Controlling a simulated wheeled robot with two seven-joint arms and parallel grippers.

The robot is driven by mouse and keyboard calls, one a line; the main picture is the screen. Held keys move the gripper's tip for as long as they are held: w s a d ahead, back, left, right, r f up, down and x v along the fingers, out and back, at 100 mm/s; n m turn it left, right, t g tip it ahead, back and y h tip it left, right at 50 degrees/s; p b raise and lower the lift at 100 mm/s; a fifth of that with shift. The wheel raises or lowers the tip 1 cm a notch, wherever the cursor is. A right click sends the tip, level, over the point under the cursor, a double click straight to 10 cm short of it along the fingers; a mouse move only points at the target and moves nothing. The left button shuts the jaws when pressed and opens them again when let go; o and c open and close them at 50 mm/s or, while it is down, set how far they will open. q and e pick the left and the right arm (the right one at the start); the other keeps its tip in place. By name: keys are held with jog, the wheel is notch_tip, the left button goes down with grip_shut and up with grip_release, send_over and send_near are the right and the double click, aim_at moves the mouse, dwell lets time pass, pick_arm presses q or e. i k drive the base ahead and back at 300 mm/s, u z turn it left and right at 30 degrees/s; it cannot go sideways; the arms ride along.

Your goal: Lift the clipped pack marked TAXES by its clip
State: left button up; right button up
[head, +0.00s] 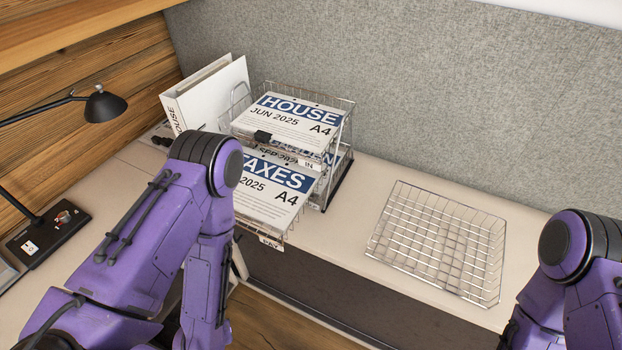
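The pack marked TAXES (268,197), a white A4 sheet pack with a blue band, lies in a pulled-out lower wire tray (287,233) of the tray stack. My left arm covers its left part, and I see no clip on the part that shows. The pack marked HOUSE (298,120) lies in the top tray with a black clip (262,136) at its front edge.
An empty wire basket (440,240) sits on the desk to the right. White binders (215,95) stand left of the stack. A black desk lamp (104,105) is at far left. A grey partition (420,80) rises behind. Bare desktop (345,225) lies between stack and basket.

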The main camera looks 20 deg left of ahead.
aim_at(270, 190)
jog(key=z, duration=1.3)
jog(key=k, duration=0.9)
jog(key=u, duration=1.5)
jog(key=i, duration=0.25)
jog(key=u, duration=0.15)
